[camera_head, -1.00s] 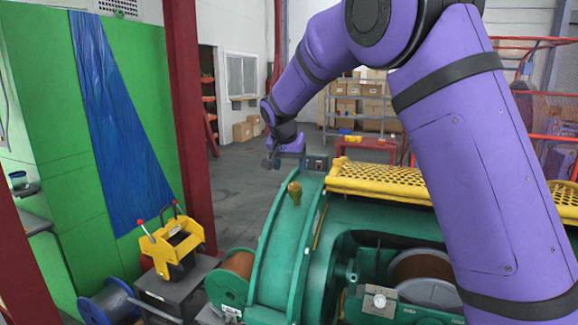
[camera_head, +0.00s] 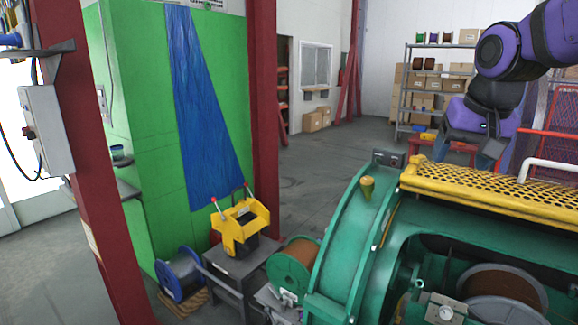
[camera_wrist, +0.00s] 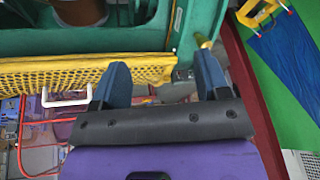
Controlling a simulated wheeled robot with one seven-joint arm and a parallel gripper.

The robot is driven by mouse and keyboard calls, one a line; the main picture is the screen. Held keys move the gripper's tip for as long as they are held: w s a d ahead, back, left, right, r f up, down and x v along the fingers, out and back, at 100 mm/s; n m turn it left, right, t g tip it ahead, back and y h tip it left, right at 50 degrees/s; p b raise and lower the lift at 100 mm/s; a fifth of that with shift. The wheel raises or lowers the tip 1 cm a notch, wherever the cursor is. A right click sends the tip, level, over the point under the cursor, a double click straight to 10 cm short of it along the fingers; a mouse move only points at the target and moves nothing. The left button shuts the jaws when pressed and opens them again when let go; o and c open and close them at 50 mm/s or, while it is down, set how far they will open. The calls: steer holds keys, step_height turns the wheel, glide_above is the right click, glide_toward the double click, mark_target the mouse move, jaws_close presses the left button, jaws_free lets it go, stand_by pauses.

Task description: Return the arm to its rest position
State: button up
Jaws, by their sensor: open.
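My purple arm is at the upper right of the head view, bent with its wrist hanging down. My gripper (camera_head: 464,152) points down behind the yellow perforated guard (camera_head: 480,190) of the green machine (camera_head: 345,245). In the wrist view my gripper (camera_wrist: 160,72) shows two dark blue fingers spread apart with nothing between them. The yellow guard (camera_wrist: 60,75) and green housing (camera_wrist: 110,40) lie beyond the fingers there. I cannot tell the exact gap between the fingers and the guard.
A brass-coloured knob (camera_head: 367,188) stands on the machine's green rim. A yellow unit with red-tipped levers (camera_head: 238,225) sits on a grey stand at the left. Red posts (camera_head: 265,90) stand near the green wall. Shelves with boxes (camera_head: 418,95) are behind. Open floor lies between the posts and shelves.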

steer(key=s+f+n, duration=0.1)
steer(key=s+f, duration=0.1)
steer(key=s, duration=0.7)
steer(key=s+f+n, duration=0.1)
steer(key=s+f, duration=0.1)
steer(key=s, duration=0.7)
steer(key=shift+s+n+t, duration=0.15)
steer(key=shift+n+t, duration=0.25)
steer(key=shift+d, duration=0.1)
steer(key=shift+c, duration=0.3)
stand_by(2.0)
